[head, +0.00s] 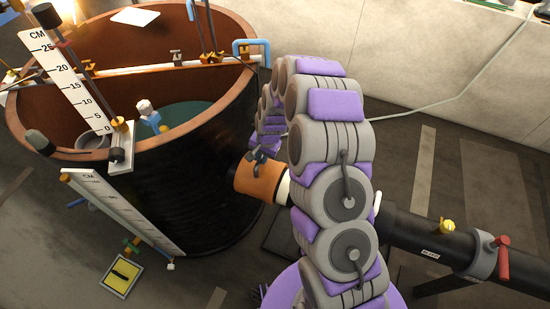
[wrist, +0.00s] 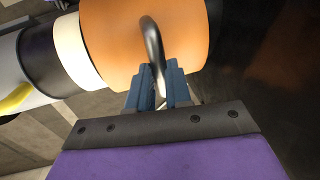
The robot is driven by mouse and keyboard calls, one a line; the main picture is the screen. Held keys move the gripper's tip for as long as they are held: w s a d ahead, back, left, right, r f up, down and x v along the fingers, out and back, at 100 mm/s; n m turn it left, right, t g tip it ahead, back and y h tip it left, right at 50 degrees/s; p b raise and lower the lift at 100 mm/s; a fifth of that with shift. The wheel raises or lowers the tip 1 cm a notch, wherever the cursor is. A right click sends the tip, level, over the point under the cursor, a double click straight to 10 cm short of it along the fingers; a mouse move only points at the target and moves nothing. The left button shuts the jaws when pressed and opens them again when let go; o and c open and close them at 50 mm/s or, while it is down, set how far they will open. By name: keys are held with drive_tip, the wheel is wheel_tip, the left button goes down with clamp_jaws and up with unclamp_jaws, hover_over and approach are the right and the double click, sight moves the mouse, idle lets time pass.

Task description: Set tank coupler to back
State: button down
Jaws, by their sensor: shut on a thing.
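The tank coupler (head: 257,181) is an orange sleeve on the pipe beside the dark round tank (head: 190,190). A white ring shows at its right end. In the wrist view the orange coupler (wrist: 115,35) fills the top, with a curved metal handle (wrist: 153,45) on it. My gripper (wrist: 163,78) has its blue jaws shut on this handle. In the head view my gripper (head: 257,155) is at the coupler's upper side, and my arm hides part of the pipe right of it.
A black pipe (head: 415,232) with a yellow knob (head: 446,226) and a red-handled valve (head: 502,258) runs right. White centimetre scales (head: 68,80) stand at the tank's left. A yellow plate (head: 122,274) lies on the floor. A pale wall (head: 440,60) stands behind.

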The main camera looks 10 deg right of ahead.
drive_tip(key=shift+w+a+r, duration=0.1)
drive_tip(key=shift+w+a, duration=0.45)
drive_tip(key=shift+a, duration=0.15)
drive_tip(key=shift+d, duration=0.15)
drive_tip(key=c, duration=1.4)
unclamp_jaws()
drive_tip(key=o, duration=0.3)
drive_tip(key=shift+a, duration=0.35)
drive_tip(key=shift+o, duration=0.2)
drive_tip(key=shift+d+r, duration=0.3)
wheel_tip(320, 180, up, 16)
drive_tip(key=s+d+p, duration=0.2)
drive_tip(key=p, duration=0.1)
